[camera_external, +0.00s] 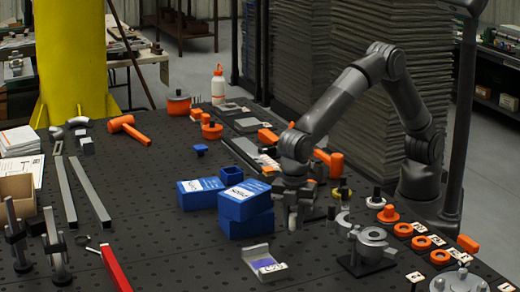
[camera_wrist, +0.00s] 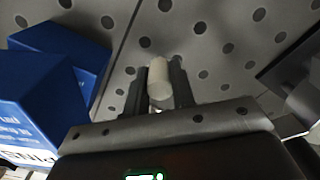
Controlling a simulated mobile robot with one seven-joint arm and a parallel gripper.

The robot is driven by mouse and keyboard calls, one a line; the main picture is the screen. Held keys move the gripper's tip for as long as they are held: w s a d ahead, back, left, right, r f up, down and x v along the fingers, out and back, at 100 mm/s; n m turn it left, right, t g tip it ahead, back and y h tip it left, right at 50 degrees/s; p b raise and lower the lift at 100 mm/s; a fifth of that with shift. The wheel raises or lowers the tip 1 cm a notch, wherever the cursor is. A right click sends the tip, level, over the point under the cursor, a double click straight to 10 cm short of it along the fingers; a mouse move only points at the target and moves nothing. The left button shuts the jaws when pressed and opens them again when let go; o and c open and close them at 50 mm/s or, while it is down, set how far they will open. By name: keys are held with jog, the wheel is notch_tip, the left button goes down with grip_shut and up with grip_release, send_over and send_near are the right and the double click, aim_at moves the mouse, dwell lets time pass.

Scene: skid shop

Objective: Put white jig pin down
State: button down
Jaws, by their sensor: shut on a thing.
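The white jig pin (camera_wrist: 159,72) is a pale, round-ended cylinder held between the two dark fingers of my gripper (camera_wrist: 161,84) in the wrist view. Its other end is hidden by the gripper. In the external view my gripper (camera_external: 292,208) points down over the dark perforated table, just right of the stacked blue boxes. The pin (camera_external: 292,221) shows there only as a small pale piece at the fingertips. I cannot tell whether it touches the table.
Blue boxes (camera_external: 245,227) stand close left of my gripper. A metal angle bracket (camera_external: 263,262) lies in front, and a grey round fixture (camera_external: 371,241) stands to the right. Orange parts (camera_external: 388,213) line the right side. The table's front middle (camera_external: 180,255) is clear.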

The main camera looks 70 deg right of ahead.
aim_at(294, 215)
jog(key=shift+f, duration=0.5)
jog(key=shift+f, duration=0.15)
jog(key=c, duration=1.2)
grip_release()
notch_tip(294, 215, up, 12)
jog(key=shift+r, duration=0.15)
